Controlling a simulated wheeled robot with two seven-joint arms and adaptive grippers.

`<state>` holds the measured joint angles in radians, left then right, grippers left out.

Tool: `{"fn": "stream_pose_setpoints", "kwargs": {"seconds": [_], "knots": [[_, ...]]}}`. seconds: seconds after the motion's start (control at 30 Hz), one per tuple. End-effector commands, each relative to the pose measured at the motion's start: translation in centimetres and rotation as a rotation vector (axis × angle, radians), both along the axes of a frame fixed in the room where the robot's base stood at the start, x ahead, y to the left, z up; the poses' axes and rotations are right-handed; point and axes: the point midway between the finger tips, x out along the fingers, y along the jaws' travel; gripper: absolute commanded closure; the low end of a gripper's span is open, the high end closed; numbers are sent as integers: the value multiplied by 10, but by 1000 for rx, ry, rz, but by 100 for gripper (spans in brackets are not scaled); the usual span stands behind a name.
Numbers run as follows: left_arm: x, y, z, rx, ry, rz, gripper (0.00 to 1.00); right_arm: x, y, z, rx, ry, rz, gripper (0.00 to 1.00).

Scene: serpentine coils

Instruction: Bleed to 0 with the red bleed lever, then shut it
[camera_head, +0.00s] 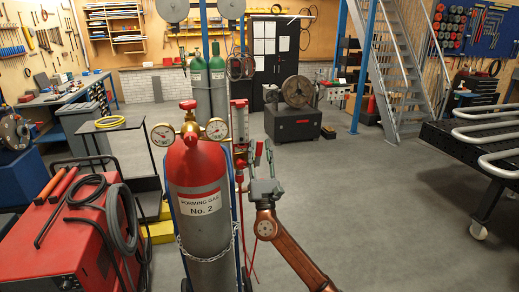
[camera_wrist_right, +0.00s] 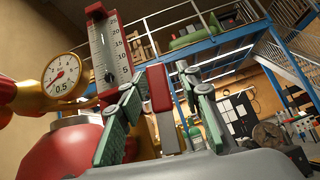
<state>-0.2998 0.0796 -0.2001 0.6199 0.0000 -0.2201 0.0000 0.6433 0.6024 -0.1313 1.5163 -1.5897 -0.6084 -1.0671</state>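The red bleed lever (camera_wrist_right: 158,88) stands upright beside the flow meter (camera_wrist_right: 107,50) in the wrist view. In the head view the small red lever (camera_head: 259,148) is just right of the flow meter (camera_head: 239,122). My right gripper (camera_head: 264,170) is just below it. In the wrist view its green-padded fingers (camera_wrist_right: 162,98) are apart, with the lever between them in the picture; contact is not clear. The flow meter scale runs from 5 up to 25, with a dark float low in the tube. My left gripper is not in view.
The forming gas cylinder (camera_head: 198,178) carries two gauges (camera_head: 163,134) and a red-topped regulator, close left of my gripper. A red welding unit (camera_head: 60,240) with cables stands at left. A dark table (camera_head: 480,145) with rails is at right. The floor between is clear.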

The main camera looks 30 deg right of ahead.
Motion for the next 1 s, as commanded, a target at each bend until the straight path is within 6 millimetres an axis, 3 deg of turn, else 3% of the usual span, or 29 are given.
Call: {"fn": "stream_pose_setpoints", "kwargs": {"seconds": [0.33, 0.7, 1.0], "knots": [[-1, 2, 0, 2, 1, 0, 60, -4, 3, -5, -1, 0, 3, 67], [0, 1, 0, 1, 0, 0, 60, -39, 15, -43, 1, 3, 2, 67], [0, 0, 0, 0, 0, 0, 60, -53, 20, -56, -1, 0, 1, 67]]}}
